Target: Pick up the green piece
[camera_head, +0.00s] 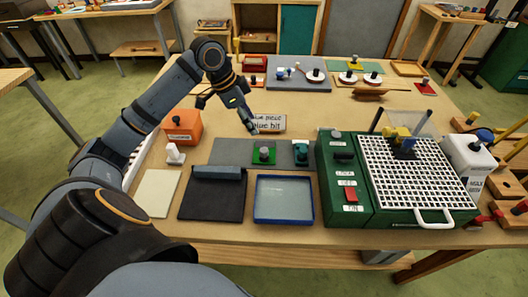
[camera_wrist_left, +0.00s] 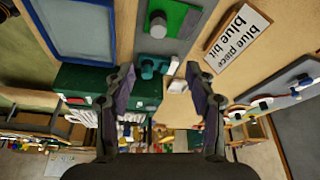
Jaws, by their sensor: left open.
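The green piece (camera_head: 271,159) is a flat green square with a grey round knob on top. It lies on a grey mat (camera_head: 230,152) in the middle of the table. In the left wrist view the green piece (camera_wrist_left: 180,17) shows at the top, partly cut off by the frame edge. My left gripper (camera_head: 230,116) is in the air behind and left of the piece, apart from it. In the left wrist view its two fingers (camera_wrist_left: 159,75) are spread with nothing held between them. My right gripper is in neither view.
A teal knobbed object (camera_head: 301,153) stands right of the piece. A "blue piece / blue bit" sign (camera_head: 268,123) stands behind it. A blue-rimmed tray (camera_head: 284,221) and black pad lie in front. A green machine with a white grid (camera_head: 415,180) fills the right.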

